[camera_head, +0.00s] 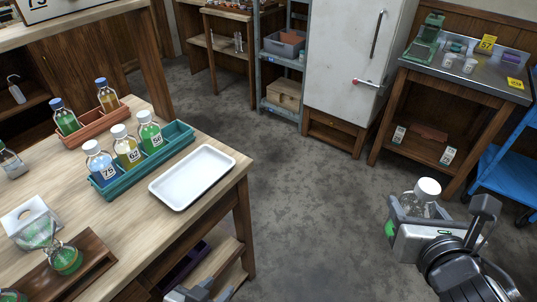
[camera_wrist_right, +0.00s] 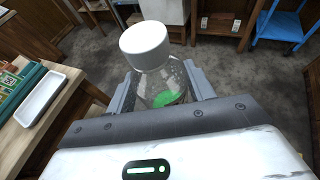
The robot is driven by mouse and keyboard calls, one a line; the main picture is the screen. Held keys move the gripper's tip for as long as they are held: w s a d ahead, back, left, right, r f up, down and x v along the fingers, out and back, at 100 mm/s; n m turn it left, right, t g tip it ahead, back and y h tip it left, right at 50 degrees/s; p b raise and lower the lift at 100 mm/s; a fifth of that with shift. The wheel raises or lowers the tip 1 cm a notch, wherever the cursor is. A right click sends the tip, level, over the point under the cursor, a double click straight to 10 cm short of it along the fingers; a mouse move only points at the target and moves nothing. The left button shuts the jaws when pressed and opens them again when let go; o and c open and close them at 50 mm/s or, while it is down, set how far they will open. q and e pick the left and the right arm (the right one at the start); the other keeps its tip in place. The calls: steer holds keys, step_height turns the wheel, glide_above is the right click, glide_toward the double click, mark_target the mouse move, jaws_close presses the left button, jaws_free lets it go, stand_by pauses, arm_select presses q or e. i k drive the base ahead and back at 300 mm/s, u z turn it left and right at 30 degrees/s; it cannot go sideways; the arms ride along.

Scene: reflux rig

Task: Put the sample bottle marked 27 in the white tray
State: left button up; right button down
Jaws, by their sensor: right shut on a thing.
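My right gripper (camera_head: 418,213) is shut on a clear, white-capped bottle (camera_head: 427,190) and holds it upright over the floor, right of the bench. In the right wrist view the bottle (camera_wrist_right: 160,75) sits between the fingers, with a little green liquid at its bottom; no number on it can be read. The empty white tray (camera_head: 193,177) lies on the bench near its right edge, well left of the held bottle; it also shows in the right wrist view (camera_wrist_right: 40,98). My left gripper (camera_head: 203,290) is partly cut off at the bottom edge, beside the bench; its opening is unclear.
A teal rack (camera_head: 184,146) holding several numbered bottles adjoins the tray. A terracotta rack (camera_head: 91,133) with bottles stands behind. An hourglass (camera_head: 66,258) is at the front left. Open floor (camera_head: 310,215) lies between bench and right gripper.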

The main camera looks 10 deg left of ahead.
mark_target(176, 192)
steer(key=z, duration=1.45)
steer(key=i, duration=0.65)
steer(key=u, duration=3.25)
steer(key=i, duration=0.25)
steer(key=u, duration=0.2)
